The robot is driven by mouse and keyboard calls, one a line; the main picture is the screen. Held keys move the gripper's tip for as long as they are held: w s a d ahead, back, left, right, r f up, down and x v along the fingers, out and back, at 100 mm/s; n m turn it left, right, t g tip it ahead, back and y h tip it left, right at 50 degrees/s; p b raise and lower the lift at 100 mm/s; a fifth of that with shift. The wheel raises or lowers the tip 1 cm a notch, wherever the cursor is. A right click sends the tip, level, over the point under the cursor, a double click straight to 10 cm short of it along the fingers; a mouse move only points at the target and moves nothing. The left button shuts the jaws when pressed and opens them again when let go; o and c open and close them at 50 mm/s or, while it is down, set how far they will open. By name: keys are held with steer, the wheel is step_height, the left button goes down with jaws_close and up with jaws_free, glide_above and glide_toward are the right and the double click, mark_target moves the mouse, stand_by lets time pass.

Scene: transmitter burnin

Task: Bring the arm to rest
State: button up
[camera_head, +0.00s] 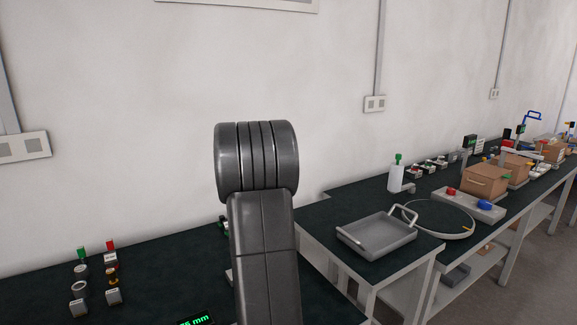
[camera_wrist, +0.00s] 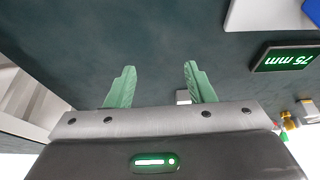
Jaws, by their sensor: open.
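My gripper shows in the wrist view (camera_wrist: 160,85) with its two green fingers apart and nothing between them. The dark green bench top lies beyond the fingertips. In the head view my dark grey arm rises in the middle and hides part of the bench. My gripper is not visible there.
A display reading 75 mm (camera_wrist: 286,58) lies on the dark bench (camera_head: 150,290). Small parts with green and red tops (camera_head: 96,275) stand at left. A grey tray (camera_head: 376,236), a round plate (camera_head: 438,219), a white bottle (camera_head: 396,176) and a cardboard box (camera_head: 484,181) stand at right.

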steer(key=shift+w+d+f+m+t+h+p, duration=0.15)
steer(key=shift+w+d+f+m+h, duration=0.35)
steer(key=shift+d+m, duration=0.55)
steer(key=shift+w+d+f+m+t+h+p, duration=0.1)
steer(key=shift+w+d+f+m+h+p, duration=0.15)
steer(key=shift+w+d+m, duration=0.65)
steer(key=shift+w+d+f+m+t+h+p, duration=0.1)
steer(key=shift+w+d+f+m+h, duration=0.35)
steer(key=shift+d+m, duration=0.75)
steer(key=shift+w+d, duration=0.1)
steer(key=shift+d, duration=0.05)
